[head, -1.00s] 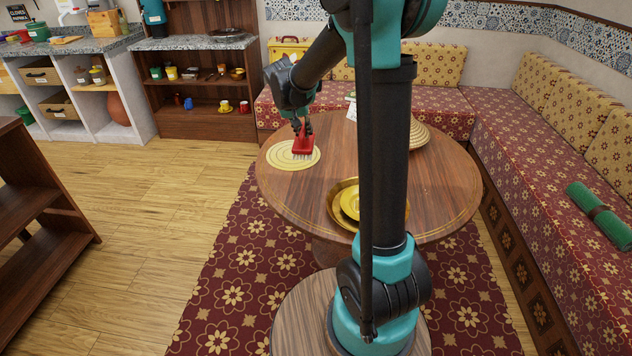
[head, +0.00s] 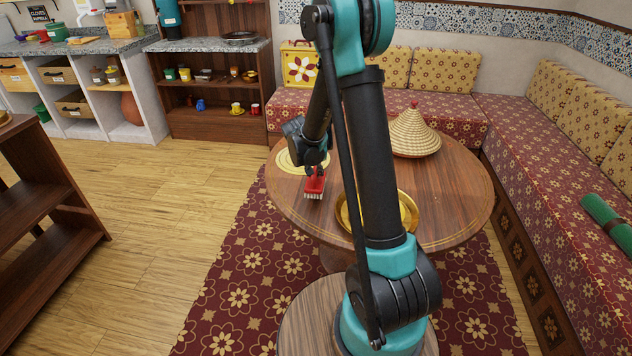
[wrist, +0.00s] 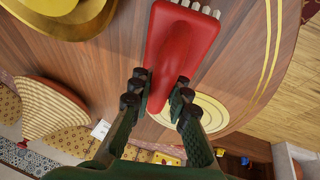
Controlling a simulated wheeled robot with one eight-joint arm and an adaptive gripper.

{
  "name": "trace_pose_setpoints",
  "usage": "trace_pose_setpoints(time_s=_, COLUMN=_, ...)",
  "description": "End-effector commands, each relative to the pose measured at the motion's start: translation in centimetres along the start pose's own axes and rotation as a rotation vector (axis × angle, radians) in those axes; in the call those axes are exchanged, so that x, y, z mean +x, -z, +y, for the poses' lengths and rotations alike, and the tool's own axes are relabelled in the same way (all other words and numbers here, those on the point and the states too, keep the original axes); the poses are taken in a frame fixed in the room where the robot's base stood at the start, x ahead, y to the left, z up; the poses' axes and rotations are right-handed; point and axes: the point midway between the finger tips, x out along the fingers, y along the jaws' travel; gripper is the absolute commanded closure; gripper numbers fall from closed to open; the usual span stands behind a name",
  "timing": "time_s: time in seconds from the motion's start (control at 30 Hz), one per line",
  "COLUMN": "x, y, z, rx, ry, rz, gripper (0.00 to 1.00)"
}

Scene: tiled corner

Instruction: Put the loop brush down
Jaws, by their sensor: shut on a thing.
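The loop brush (head: 314,186) is red with pale bristles on its lower side. It is at the left part of the round wooden table, just in front of the yellow round mat (head: 284,162). My gripper (head: 315,168) is above it and is shut on its red handle. In the wrist view the brush (wrist: 186,42) extends from between the fingers of my gripper (wrist: 162,97), with the bristles at the top edge. I cannot tell whether the bristles touch the table (head: 455,195). My arm hides part of the table's middle.
A brass tray (head: 409,205) is right of the brush, partly behind my arm. A woven cone-shaped lid (head: 413,134) stands at the table's back. Patterned benches (head: 540,150) line the back and right. The table's right side is clear.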

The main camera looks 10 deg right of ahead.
Motion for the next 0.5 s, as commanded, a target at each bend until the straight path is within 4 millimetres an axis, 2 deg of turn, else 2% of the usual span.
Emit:
trace_pose_setpoints(time_s=0.3, x=3.1, y=-1.2, z=-0.7, rx=0.0, ry=0.0, rz=0.0, gripper=1.0)
trace_pose_setpoints(time_s=0.5, x=3.4, y=-1.4, z=-0.7, rx=0.0, ry=0.0, rz=0.0, gripper=1.0)
